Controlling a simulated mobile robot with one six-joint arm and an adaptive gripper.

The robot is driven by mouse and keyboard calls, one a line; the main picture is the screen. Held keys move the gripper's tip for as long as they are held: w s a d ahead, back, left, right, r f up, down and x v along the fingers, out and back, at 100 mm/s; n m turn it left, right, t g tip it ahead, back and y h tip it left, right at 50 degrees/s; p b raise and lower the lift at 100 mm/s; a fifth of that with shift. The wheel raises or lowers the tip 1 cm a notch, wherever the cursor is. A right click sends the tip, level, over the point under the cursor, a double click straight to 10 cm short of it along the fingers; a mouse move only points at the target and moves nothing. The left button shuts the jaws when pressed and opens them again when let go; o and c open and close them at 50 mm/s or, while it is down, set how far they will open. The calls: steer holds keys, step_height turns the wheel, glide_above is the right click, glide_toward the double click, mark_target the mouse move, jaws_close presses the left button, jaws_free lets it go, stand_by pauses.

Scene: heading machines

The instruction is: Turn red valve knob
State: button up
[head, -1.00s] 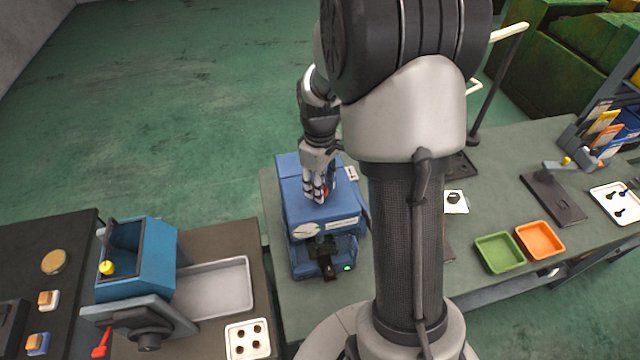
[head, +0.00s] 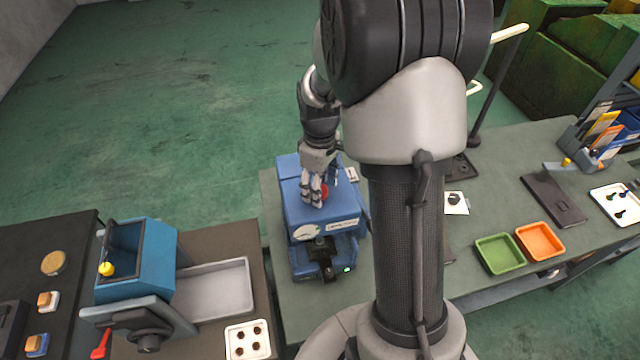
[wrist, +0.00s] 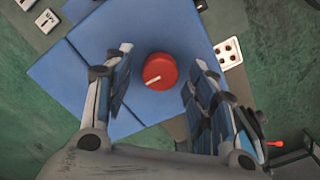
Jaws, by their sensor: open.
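The red valve knob (wrist: 160,70) is round with a pale pointer line and sits on top of the blue machine (wrist: 110,60). In the head view the knob (head: 323,191) shows partly beside my fingers, on the machine's top face (head: 295,210). My gripper (wrist: 155,100) is open, with one finger on each side of the knob in the wrist view. The fingers appear apart from the knob, and how far above it they are is hard to tell. In the head view my gripper (head: 318,195) points down over the machine.
A blue tilted bin machine (head: 150,255) with a red lever (head: 101,345) stands at the left beside a grey tray (head: 215,285). Green (head: 500,253) and orange (head: 540,240) trays lie on the bench at the right. A white four-hole plate (head: 248,340) lies in front.

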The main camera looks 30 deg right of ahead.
step_height(320, 180, up, 12)
stand_by(0.7)
stand_by(0.4)
steer(key=s+a+f+m+t+b, duration=0.2)
steer(key=s+a+f+b, duration=0.4)
steer(key=s+b, duration=0.4)
steer(key=s+a+f+m+t+b, duration=0.2)
steer(key=s+a+f+m+b, duration=0.2)
steer(key=s+a+f+b, duration=0.2)
steer(key=s+f+b, duration=0.2)
steer(key=s+b, duration=0.2)
steer(key=b, duration=0.1)
steer(key=shift+a+f+t, duration=0.2)
steer(key=shift+a+t, duration=0.05)
steer(key=shift+t, duration=0.05)
stand_by(0.3)
